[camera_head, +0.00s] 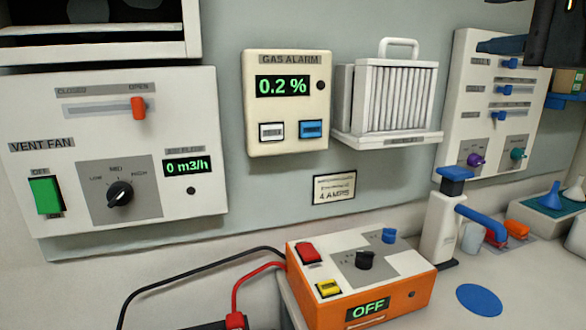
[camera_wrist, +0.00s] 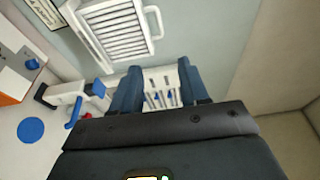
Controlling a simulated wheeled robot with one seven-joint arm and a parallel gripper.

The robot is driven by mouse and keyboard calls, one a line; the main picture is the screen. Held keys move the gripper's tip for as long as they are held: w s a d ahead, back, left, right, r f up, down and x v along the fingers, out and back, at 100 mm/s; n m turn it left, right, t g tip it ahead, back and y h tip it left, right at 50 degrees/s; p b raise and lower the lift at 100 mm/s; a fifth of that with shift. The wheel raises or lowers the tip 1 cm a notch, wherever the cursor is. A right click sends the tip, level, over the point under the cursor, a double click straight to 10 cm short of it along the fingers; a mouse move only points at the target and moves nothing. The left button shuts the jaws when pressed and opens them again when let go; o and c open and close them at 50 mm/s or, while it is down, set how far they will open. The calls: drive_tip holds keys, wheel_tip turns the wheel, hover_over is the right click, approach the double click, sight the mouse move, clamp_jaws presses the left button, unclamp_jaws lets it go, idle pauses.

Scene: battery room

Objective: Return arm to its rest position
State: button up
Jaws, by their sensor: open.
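My gripper (camera_wrist: 158,76) shows in the wrist view with its two dark blue fingers apart and nothing held between them. In the head view, part of my gripper (camera_head: 503,45) and my dark wrist show at the top right corner, in front of the upper part of the white slider panel (camera_head: 462,130). The gripper appears clear of the panel, but the exact gap cannot be told. The rest of my arm is outside the head view.
An orange charger (camera_head: 410,294) reading OFF sits on the counter beside a white dispenser (camera_head: 438,225) with a blue spout. A white finned unit (camera_head: 398,95) stands on a wall shelf. The vent fan panel (camera_head: 95,225) and gas alarm (camera_head: 288,145), reading 0.2 %, are on the wall.

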drive_tip(key=s+a+f+n, duration=0.1)
drive_tip(key=s+f+n, duration=0.25)
drive_tip(key=f, duration=1.25)
drive_tip(key=s+a+f+n, duration=0.2)
drive_tip(key=s+f, duration=0.3)
drive_tip(key=f, duration=1.1)
drive_tip(key=s+f+n+g+h, duration=0.15)
drive_tip(key=s+f+n, duration=0.35)
drive_tip(key=s+f, duration=0.8)
drive_tip(key=s+d+n+g, duration=0.1)
drive_tip(key=s+n, duration=0.6)
drive_tip(key=s, duration=1)
drive_tip(key=shift+s+d+r+g, duration=0.15)
drive_tip(key=shift+d+r+g, duration=0.25)
drive_tip(key=shift+d, duration=0.3)
